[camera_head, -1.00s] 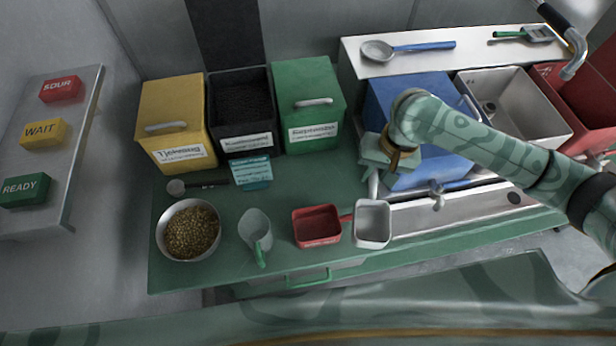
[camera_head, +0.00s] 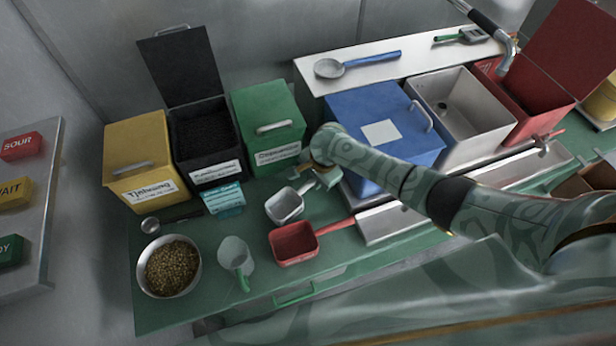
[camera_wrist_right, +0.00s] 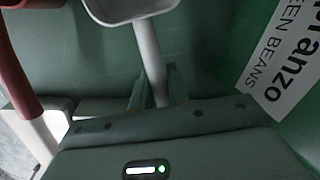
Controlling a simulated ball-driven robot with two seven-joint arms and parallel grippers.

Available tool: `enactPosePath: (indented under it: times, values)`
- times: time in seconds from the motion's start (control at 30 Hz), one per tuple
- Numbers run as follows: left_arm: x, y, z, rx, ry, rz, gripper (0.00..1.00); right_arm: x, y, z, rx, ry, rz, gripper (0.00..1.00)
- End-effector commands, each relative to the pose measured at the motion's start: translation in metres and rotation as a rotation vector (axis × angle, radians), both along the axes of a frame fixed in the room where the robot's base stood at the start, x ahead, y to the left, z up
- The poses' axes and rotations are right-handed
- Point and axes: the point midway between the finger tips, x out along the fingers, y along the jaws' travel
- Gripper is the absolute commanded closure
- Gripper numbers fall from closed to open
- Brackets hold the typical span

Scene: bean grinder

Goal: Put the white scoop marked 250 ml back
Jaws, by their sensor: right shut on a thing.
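My right gripper (camera_head: 322,178) is shut on the handle of the white scoop (camera_head: 284,207), beside the front of the green bin (camera_head: 268,115). The scoop's bowl points left and toward the front, behind the red scoop (camera_head: 294,245). I cannot tell how high it is above the green counter. In the right wrist view, the pale handle (camera_wrist_right: 151,60) runs between the fingers (camera_wrist_right: 153,92), and only part of the bowl (camera_wrist_right: 130,8) shows at the top. No 250 ml mark is readable. My left gripper is not in view.
A yellow bin (camera_head: 140,165), an open black bin (camera_head: 205,135) and a blue bin (camera_head: 375,125) stand behind. A spoon (camera_head: 330,68) lies on the white shelf.

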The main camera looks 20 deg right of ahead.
Motion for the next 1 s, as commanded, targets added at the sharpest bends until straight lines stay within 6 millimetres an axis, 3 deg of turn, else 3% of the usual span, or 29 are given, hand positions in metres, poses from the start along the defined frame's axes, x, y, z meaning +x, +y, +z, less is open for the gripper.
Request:
enactPosePath:
  times: [0.13,0.33,0.43,0.8,0.83,0.87,0.9,1.0]
  values:
    - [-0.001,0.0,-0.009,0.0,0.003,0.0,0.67,0.007,0.0,-0.008,0.001,-0.004,0.001,1.0]
    - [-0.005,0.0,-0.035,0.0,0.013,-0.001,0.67,0.043,0.001,-0.011,-0.001,-0.003,0.002,1.0]
    - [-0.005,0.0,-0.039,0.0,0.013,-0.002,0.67,0.041,0.001,-0.019,-0.002,-0.002,0.002,1.0]
    - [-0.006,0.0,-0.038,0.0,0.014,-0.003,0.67,0.041,0.001,-0.02,0.0,-0.002,0.001,1.0]
    - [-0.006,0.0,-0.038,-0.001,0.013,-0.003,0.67,0.041,0.0,-0.02,-0.001,-0.003,0.001,0.74]
    - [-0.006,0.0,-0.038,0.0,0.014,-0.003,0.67,0.041,0.001,-0.02,-0.001,-0.003,0.001,0.66]
    - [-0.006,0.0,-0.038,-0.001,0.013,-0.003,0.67,0.041,0.001,-0.019,-0.001,-0.003,0.001,0.61]
    - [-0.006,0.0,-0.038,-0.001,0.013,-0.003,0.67,0.041,0.001,-0.019,-0.001,-0.003,0.001,0.61]
